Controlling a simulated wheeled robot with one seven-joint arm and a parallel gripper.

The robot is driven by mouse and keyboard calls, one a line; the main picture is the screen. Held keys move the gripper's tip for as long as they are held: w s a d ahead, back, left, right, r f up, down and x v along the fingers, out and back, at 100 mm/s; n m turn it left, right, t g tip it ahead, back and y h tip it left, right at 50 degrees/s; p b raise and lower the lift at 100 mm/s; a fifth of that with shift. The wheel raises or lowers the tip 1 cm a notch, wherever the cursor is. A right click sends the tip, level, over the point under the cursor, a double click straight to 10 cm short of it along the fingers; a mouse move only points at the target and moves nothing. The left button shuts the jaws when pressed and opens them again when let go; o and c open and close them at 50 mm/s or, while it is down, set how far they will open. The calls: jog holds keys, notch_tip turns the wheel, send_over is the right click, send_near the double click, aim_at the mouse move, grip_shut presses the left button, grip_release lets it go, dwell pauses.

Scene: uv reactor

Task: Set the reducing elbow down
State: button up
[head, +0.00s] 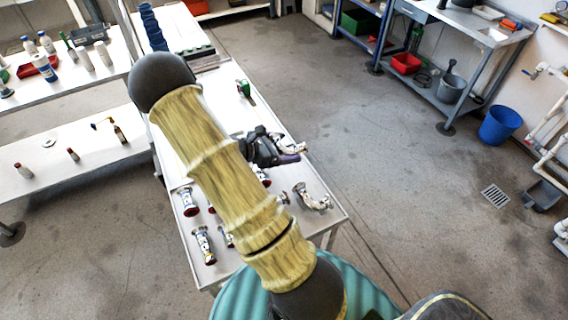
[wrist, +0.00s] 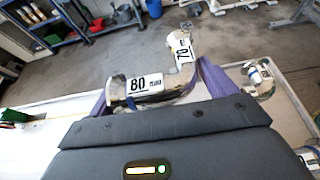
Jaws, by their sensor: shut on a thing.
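The reducing elbow (wrist: 150,86) is silvery-white with black-and-white labels, one reading 80. In the wrist view it lies across between the purple fingers of my gripper (wrist: 157,92), its narrower arm (wrist: 181,50) pointing up and away. In the head view, the elbow (head: 293,147) shows small at my gripper (head: 286,158), by the right edge of the white table (head: 325,222). My gripper is shut on it. I cannot tell whether the elbow touches the tabletop or hangs above it. My arm hides the middle of the table.
Another elbow-like fitting (head: 312,198) lies near the table's right front corner. Several flanged fittings stand or lie on the front left, including one spool (head: 203,244). A green-handled item (head: 244,88) lies farther back. Open floor lies right of the table.

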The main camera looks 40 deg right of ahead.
jog(key=shift+f, duration=1.05)
jog(key=shift+f, duration=0.1)
jog(key=shift+f, duration=2)
jog(key=shift+f, duration=0.4)
jog(key=shift+s+a+f, duration=0.1)
jog(key=shift+f, duration=0.15)
